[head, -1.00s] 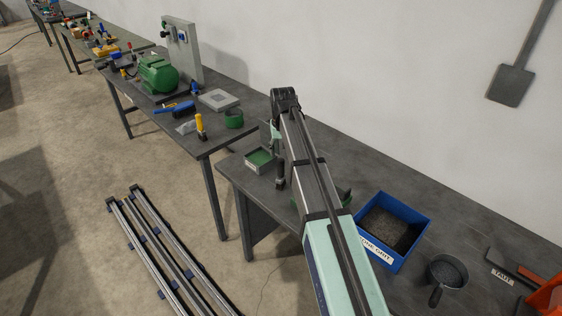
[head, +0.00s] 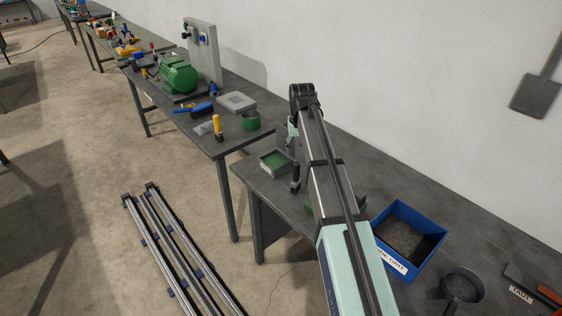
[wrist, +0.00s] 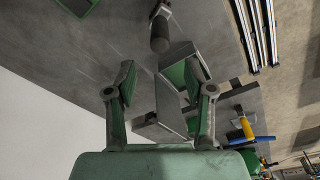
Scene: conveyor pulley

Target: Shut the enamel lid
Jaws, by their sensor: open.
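A small open box with a green inside (head: 276,161) stands at the left end of the near bench. It also shows in the wrist view (wrist: 178,73), beyond my fingers. A pale grey panel (wrist: 168,107) stands up at the box's near side in the wrist view; it looks like its raised lid, but the hinge is not visible. My gripper (wrist: 160,78) is open and empty, its two green-padded fingers spread before the box and panel. I cannot tell whether a finger touches the panel. In the head view my arm hides most of the gripper.
A dark upright cylinder (wrist: 159,36) stands close by the box. A blue bin of grit (head: 407,238) and a dark pan (head: 462,285) lie farther right on the bench. The neighbouring bench holds a green motor (head: 178,75) and a yellow-handled tool (head: 217,126).

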